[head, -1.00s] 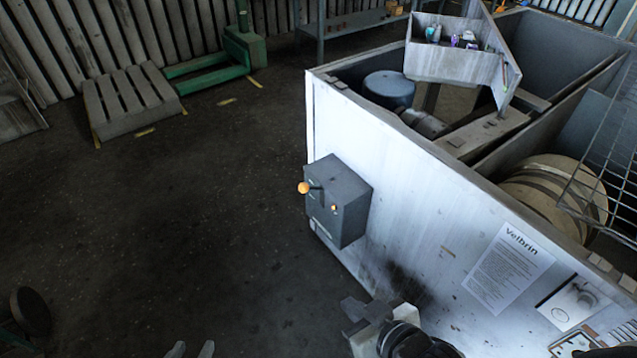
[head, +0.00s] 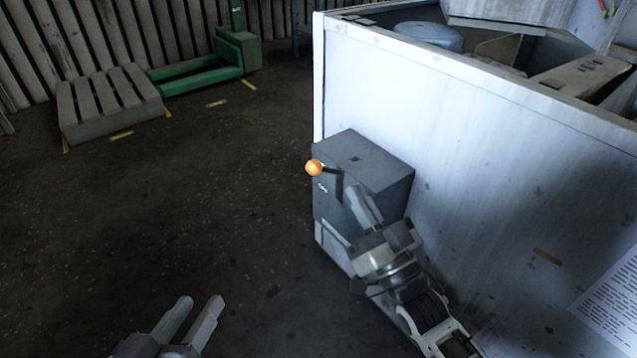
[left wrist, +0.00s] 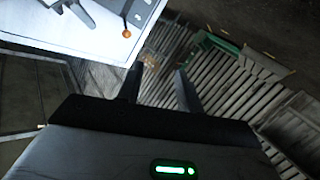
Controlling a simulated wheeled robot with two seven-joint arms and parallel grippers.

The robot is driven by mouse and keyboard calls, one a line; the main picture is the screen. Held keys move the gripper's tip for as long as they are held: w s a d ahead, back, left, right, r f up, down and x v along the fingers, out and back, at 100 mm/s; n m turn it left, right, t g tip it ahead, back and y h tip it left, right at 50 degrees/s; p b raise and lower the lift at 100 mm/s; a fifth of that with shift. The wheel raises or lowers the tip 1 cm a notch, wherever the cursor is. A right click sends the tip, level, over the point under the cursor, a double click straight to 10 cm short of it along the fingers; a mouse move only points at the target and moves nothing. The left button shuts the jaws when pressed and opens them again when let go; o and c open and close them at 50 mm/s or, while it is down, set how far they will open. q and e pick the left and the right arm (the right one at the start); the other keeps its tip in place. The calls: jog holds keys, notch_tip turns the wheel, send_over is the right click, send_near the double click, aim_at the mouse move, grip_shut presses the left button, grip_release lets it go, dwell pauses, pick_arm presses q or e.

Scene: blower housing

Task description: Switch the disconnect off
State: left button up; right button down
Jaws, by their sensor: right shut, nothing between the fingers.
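The disconnect is a grey box (head: 378,166) on the white housing's side wall. Its lever, with an orange ball knob (head: 314,168), sticks out from the box's front face, with the knob near the upper part of the box. The knob also shows in the left wrist view (left wrist: 127,34). My right gripper (head: 361,197) is shut and empty, in front of the box, below and to the right of the knob; it hides part of the box. I cannot tell whether it touches the box or lever. My left gripper (head: 195,308) is open and empty, low in the head view, away from the box.
The white housing (head: 450,130) fills the right side, with a printed sheet (head: 612,305) on its wall. A slatted pallet (head: 108,103) and a green frame (head: 200,80) stand at the back left. The dark floor between is clear.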

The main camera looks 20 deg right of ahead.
pick_arm(q)
jog(key=shift+w, duration=0.1)
pick_arm(e)
jog(key=shift+w+y, duration=0.15)
jog(key=shift+y, duration=0.15)
notch_tip(320, 180, up, 4)
jog(key=r+b, duration=0.1)
jog(key=b, duration=0.1)
send_over(324, 168)
jog(key=s, duration=0.3)
pick_arm(q)
jog(key=shift+d+r+n+t+h+b, duration=0.45)
jog(key=shift+r+n+t+h+b, duration=0.2)
jog(key=shift+b, duration=0.3)
pick_arm(e)
jog(key=shift+w+a+f, duration=0.1)
jog(key=shift+a+f, duration=0.1)
jog(key=shift+f, duration=0.85)
jog(key=shift+w+a+f, duration=0.1)
jog(key=shift+a+f, duration=0.05)
jog(key=shift+f, duration=0.9)
jog(key=shift+s+f, duration=0.1)
